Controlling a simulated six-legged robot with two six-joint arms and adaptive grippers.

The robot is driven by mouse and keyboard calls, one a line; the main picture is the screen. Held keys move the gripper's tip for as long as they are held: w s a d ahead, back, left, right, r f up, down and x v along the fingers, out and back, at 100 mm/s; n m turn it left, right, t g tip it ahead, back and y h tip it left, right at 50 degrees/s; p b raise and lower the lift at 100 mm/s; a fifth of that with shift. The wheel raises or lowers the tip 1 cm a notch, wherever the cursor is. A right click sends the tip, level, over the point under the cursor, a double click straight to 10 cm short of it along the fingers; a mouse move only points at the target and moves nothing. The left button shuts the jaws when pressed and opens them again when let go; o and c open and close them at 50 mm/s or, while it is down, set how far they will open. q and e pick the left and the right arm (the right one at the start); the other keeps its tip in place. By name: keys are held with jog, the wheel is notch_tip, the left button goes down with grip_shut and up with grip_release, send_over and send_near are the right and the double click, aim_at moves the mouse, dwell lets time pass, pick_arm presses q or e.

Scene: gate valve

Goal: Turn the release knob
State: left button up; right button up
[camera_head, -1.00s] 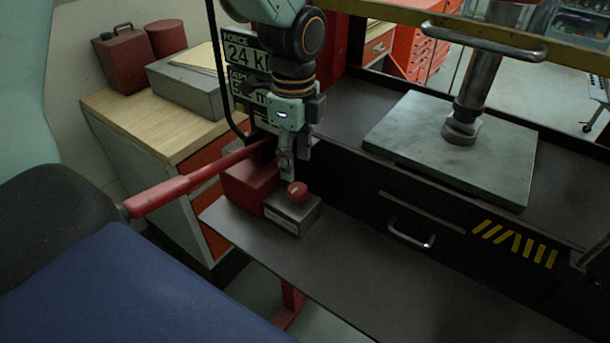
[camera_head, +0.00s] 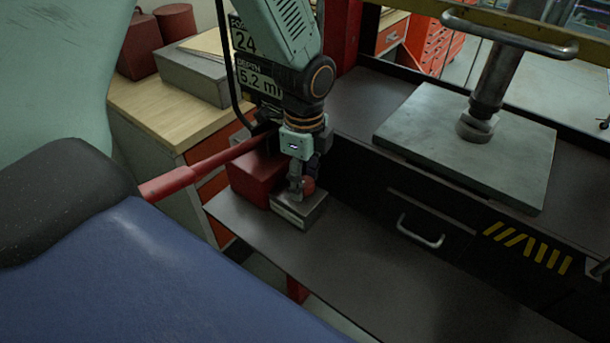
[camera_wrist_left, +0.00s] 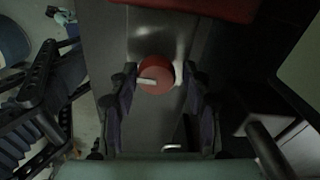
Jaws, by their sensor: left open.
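The release knob (camera_head: 308,186) is a small round red knob on top of a grey metal box (camera_head: 300,211) at the left end of the dark shelf. My left gripper (camera_head: 296,190) points down at it and partly hides it in the head view. In the left wrist view the red knob (camera_wrist_left: 155,75), with a pale bar mark on its face, lies between the open fingers of the left gripper (camera_wrist_left: 160,85). Gaps show on both sides, so the fingers do not appear to touch it. My right gripper is not in view.
A red block (camera_head: 254,178) with a long red lever (camera_head: 190,178) stands beside the grey box. A display panel (camera_head: 258,80) hangs behind my arm. A thick metal plate (camera_head: 450,145) is at the right. The shelf front (camera_head: 350,265) is clear.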

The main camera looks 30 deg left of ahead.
pick_arm(q)
jog(key=shift+s+d+r, duration=0.15)
jog(key=shift+s+r, duration=0.05)
jog(key=shift+s, duration=0.3)
jog(key=shift+c, duration=1)
jog(key=shift+w+f, duration=0.15)
jog(key=shift+w, duration=0.15)
jog(key=c, duration=0.4)
jog(key=shift+c, duration=1.4)
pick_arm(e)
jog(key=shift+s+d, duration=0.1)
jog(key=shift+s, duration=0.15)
